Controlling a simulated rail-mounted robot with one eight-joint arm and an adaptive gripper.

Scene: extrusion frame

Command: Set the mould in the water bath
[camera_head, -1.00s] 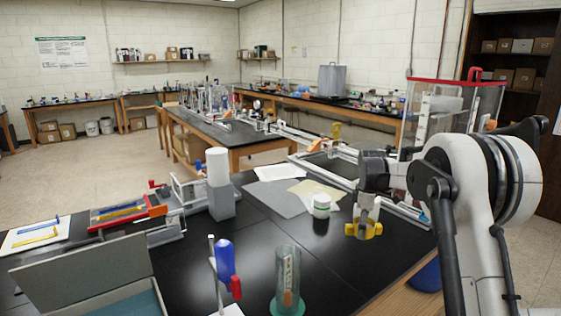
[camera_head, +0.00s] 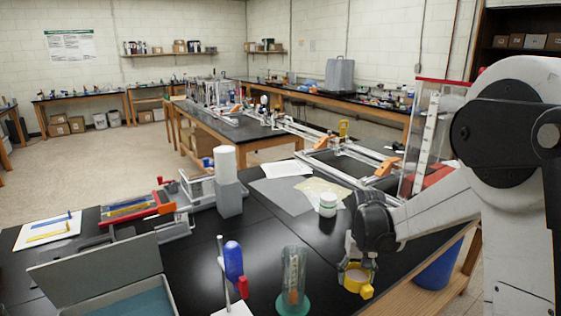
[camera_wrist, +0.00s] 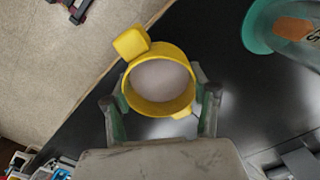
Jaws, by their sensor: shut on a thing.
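The mould (camera_head: 358,283) is a yellow ring-shaped cup with a side tab. In the wrist view the mould (camera_wrist: 160,107) shows a pale, whitish inside. My gripper (camera_wrist: 160,98) is shut on it, one finger on each side. In the head view my gripper (camera_head: 357,262) holds it near the table's right edge; its height above the black top is hard to judge. No vessel is clearly marked as the water bath. A grey open-lidded box (camera_head: 172,285) with a teal inside stands at the front left, and a clear red-rimmed tank (camera_head: 428,110) stands at the right.
A clear cylinder on a green base (camera_head: 294,275) stands just left of the mould. Left of it is a stand with a blue-handled tool (camera_head: 233,262). A white-lidded jar (camera_head: 328,204) stands behind. The black table (camera_head: 190,250) has clear room in its middle.

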